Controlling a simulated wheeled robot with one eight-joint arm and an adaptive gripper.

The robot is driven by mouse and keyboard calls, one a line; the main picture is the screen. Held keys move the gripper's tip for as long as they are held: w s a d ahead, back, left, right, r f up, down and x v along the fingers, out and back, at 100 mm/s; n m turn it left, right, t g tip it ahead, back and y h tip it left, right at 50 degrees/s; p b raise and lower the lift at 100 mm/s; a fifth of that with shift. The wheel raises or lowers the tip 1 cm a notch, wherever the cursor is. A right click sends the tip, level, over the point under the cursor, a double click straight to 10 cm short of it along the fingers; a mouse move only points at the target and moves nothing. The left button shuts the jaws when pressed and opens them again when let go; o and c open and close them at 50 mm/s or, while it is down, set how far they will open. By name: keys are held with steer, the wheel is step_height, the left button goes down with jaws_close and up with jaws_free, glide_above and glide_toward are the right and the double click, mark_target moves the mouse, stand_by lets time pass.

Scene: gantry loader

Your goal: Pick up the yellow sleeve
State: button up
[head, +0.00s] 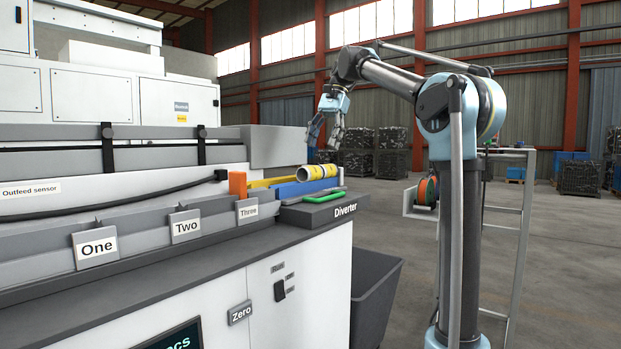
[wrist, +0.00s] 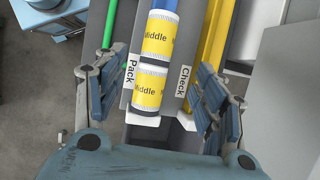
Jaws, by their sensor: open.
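Two white sleeves with yellow bands marked "Middle", one further up (wrist: 157,36) and one nearer (wrist: 150,90), lie end to end between my fingers in the wrist view. In the head view the yellow sleeve (head: 320,172) lies on its side at the right end of the conveyor; I cannot separate the two there. My gripper (head: 325,138) points down above this end, open and empty. In the wrist view its fingers (wrist: 155,85) stand wide apart on either side of the sleeves, not visibly touching them.
The sleeves line up with a blue rail (head: 305,187), beside a yellow rail (wrist: 208,45) and a green bar (head: 325,197). "Pack" (wrist: 131,72) and "Check" (wrist: 184,82) labels flank them. An orange block (head: 237,185) stands left. A dark bin (head: 375,290) stands below.

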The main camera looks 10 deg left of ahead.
mark_target(313, 170)
steer(key=x, duration=1)
steer(key=shift+s+f, duration=0.1)
steer(key=shift+s, duration=0.1)
steer(key=c, duration=1.4)
steer(key=shift+c, duration=0.2)
